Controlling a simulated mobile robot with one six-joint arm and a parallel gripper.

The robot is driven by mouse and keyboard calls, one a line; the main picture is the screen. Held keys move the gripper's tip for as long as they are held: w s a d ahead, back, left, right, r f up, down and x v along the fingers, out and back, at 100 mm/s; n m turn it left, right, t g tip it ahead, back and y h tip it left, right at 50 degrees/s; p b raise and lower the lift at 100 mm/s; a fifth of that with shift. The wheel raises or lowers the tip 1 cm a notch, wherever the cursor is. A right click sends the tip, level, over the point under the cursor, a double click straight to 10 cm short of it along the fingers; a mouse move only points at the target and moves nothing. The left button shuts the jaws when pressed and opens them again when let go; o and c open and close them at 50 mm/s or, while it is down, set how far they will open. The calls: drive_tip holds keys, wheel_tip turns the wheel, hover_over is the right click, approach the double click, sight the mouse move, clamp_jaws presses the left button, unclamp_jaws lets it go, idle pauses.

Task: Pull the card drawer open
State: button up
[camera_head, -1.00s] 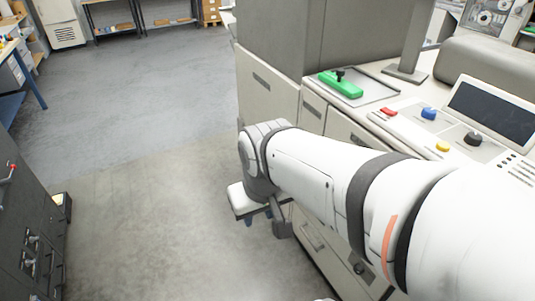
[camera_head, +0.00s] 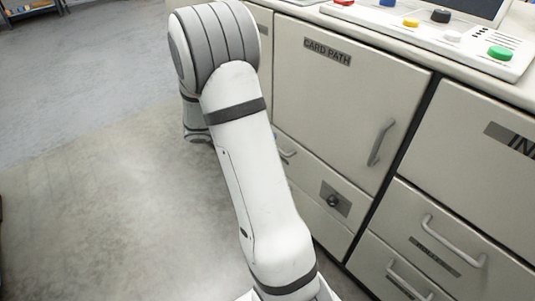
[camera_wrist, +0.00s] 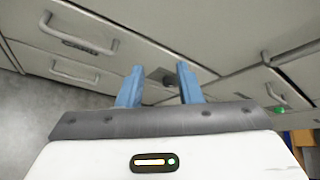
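Light drawers fill the cabinet front in the head view. One drawer (camera_head: 313,217) under the CARD PATH door carries a dark plate with a round knob (camera_head: 333,201). Part of a handle (camera_head: 288,151) shows beside my arm. Another drawer (camera_head: 425,242) at the right has a bar handle and a label too small to read, so I cannot tell which is the card drawer. In the wrist view my gripper (camera_wrist: 160,76) has blue fingers apart, with nothing between them. A dark plate (camera_wrist: 160,74) shows beyond them. My arm hides most of the gripper in the head view.
The CARD PATH door (camera_head: 345,95) is shut, with a vertical handle. A control panel (camera_head: 430,30) with coloured knobs lies on the worktop above. Two bar handles (camera_wrist: 78,35) show at the left in the wrist view. Floor (camera_head: 100,200) at the left is clear.

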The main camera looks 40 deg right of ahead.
drive_tip(key=w+d+f+n+t+h+b, duration=0.2)
drive_tip(key=w+d+f+n+b, duration=0.15)
drive_tip(key=f+n, duration=0.4)
drive_tip(key=w+d+f+n+t+h+b, duration=0.1)
drive_tip(key=w+d+f+n+h+b, duration=0.3)
drive_tip(key=f, duration=0.6)
drive_tip(key=d, duration=0.1)
drive_tip(key=w+d+f+y, duration=0.1)
drive_tip(key=d, duration=0.1)
drive_tip(key=d+y, duration=0.1)
drive_tip(key=shift+w+d+f+n+b, duration=0.2)
drive_tip(key=shift+d+f+n+b, duration=0.05)
drive_tip(key=shift+f+n+b, duration=0.1)
drive_tip(key=shift+d, duration=0.4)
drive_tip(key=shift+c, duration=0.2)
drive_tip(key=shift+a, duration=0.1)
clamp_jaws()
